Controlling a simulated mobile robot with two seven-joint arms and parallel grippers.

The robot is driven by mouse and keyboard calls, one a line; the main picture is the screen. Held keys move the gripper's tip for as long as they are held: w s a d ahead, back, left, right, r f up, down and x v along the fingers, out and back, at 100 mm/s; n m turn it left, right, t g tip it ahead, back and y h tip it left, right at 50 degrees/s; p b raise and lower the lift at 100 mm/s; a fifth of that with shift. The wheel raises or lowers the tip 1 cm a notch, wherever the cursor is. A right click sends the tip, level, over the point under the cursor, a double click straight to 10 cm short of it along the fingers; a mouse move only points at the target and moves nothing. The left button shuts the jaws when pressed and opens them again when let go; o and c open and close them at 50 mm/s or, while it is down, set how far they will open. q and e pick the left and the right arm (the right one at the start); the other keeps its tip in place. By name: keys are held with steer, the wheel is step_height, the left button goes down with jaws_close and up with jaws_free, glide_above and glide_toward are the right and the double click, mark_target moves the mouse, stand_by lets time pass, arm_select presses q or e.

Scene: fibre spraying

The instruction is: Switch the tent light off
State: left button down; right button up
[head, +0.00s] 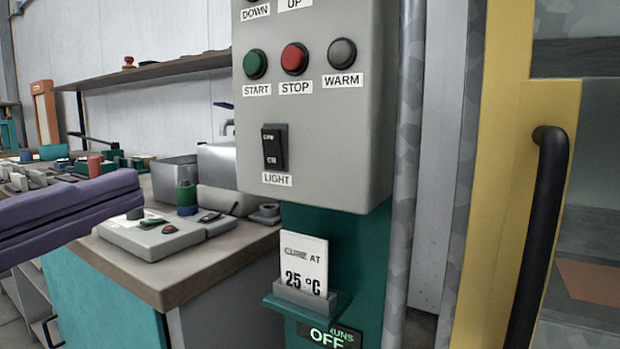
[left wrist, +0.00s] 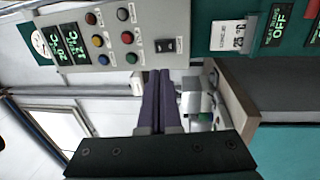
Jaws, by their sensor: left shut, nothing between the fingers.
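The light switch (head: 274,147) is a black rocker above the LIGHT label on the grey control box (head: 350,110). It also shows in the left wrist view (left wrist: 166,46). I cannot tell for sure which half is pressed in. My left gripper (head: 138,188) has purple fingers. They are shut and empty, to the left of the switch and a little lower in the head view, apart from the box. In the left wrist view the fingers (left wrist: 158,73) point towards the box near the switch, with a gap. My right gripper is not in view.
Green START (head: 255,64), red STOP (head: 293,59) and grey WARM (head: 342,53) buttons sit above the switch. A card holder (head: 303,298) juts out below the box. A cluttered bench (head: 170,280) stands left, and a yellow door frame with a black handle (head: 540,220) stands right.

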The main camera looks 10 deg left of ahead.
arm_select(q)
steer(key=shift+s+d, duration=0.1)
stand_by(0.3)
glide_toward(272, 138)
steer(key=p+x, duration=0.1)
steer(key=x, duration=0.6)
stand_by(0.3)
